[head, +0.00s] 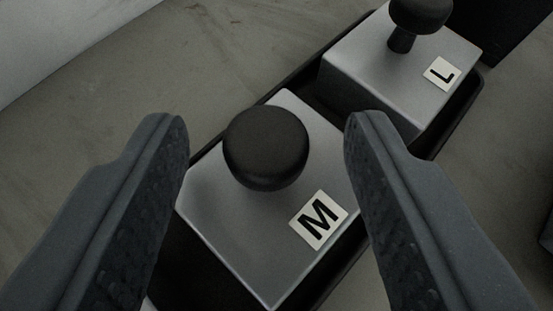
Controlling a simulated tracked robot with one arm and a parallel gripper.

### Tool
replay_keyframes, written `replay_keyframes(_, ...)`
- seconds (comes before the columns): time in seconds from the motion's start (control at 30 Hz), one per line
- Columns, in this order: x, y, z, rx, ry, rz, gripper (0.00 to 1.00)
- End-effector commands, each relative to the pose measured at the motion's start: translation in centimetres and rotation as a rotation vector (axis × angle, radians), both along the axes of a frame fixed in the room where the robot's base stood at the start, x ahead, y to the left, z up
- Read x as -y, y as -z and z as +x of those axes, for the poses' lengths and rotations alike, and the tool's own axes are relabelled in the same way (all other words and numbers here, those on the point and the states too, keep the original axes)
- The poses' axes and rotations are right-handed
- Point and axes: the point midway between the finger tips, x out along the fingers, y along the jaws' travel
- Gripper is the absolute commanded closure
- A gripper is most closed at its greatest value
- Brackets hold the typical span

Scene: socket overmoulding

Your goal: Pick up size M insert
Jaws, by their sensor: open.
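The size M insert (234,228) is a grey metal block with a round black knob (265,147) on top and a white label (318,220) reading M. It sits in a dark tray (327,285) in the middle of the head view. My gripper (267,135) is open, with one dark finger at the left of the knob and the other at the right. The knob shows between the two fingertips, with a visible gap on each side. I cannot tell how far the fingertips are above the block. The fingers hide parts of the tray and the block's sides.
A second grey block (365,62) with a black knob and a label reading L stands in the same tray, at the upper right. A dark object (510,30) stands beyond it at the top right corner. Bare grey floor (150,70) lies at the upper left.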

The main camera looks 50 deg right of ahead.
Motion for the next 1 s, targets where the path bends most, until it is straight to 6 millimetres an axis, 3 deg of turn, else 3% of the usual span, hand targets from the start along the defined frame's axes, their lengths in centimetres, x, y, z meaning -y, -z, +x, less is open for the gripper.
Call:
replay_keyframes(0.03, -0.02, -0.02, 0.0, 0.0, 0.0, 0.0, 0.53)
replay_keyframes(0.2, -0.03, -0.03, 0.0, 0.0, 0.0, 0.0, 1.0)
replay_keyframes(1.0, -0.09, -0.02, 0.0, 0.0, -0.001, 0.0, 1.0)
